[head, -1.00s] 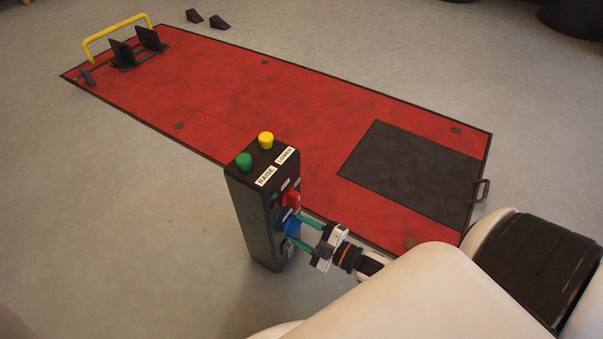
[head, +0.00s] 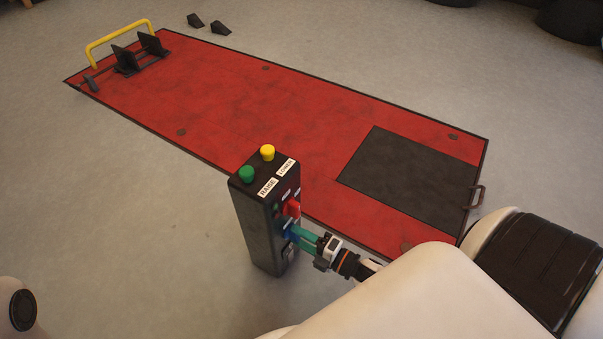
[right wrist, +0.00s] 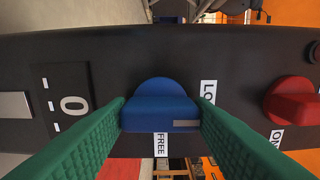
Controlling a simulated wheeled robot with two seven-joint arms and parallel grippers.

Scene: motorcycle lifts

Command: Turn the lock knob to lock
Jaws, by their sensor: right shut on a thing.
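The control pedestal (head: 258,222) is a dark upright box beside the lift. Its blue lock knob (right wrist: 160,104) sits on the side panel, between a "FREE" label (right wrist: 160,144) and a partly covered "LOCK" label (right wrist: 207,92). The knob's grip bar lies across the right wrist view, with a grey mark at its right end. My right gripper (right wrist: 160,114) is shut on the blue knob, one green finger at each end of the bar. In the head view, my right gripper (head: 294,231) hides most of the knob. My left gripper is out of view.
A red knob (right wrist: 292,100) sits close beside the blue one. Green (head: 247,174) and yellow (head: 267,153) buttons top the pedestal. The red lift platform (head: 300,130) lies behind it. Floor to the left is clear.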

